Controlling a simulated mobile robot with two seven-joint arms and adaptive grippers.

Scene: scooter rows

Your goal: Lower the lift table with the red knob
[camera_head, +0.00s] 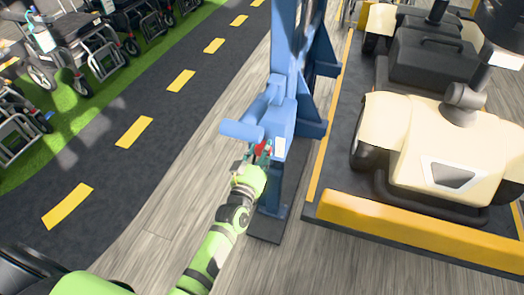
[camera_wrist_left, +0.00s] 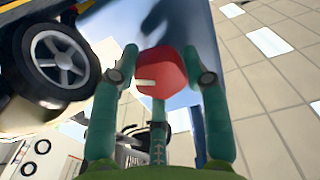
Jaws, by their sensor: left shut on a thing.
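The red knob (camera_head: 261,147) sits on the front of the blue lift column (camera_head: 284,45), just under a blue lever-like arm (camera_head: 241,131). My left gripper (camera_head: 258,157) reaches up to it and is shut on the knob. In the left wrist view the red knob (camera_wrist_left: 163,72) is large between the green fingers (camera_wrist_left: 160,78), with a pale mark on its face. The lift table (camera_head: 330,150) is a dark platform with yellow edges to the right of the column. My right gripper is in neither view.
A cream scooter (camera_head: 425,140) stands on the lift table, behind a yellow front bar (camera_head: 400,232). Walkers and wheelchairs (camera_head: 75,45) stand on green floor at the upper left. A dark lane with yellow dashes (camera_head: 134,131) runs between. Wood floor left of the column is clear.

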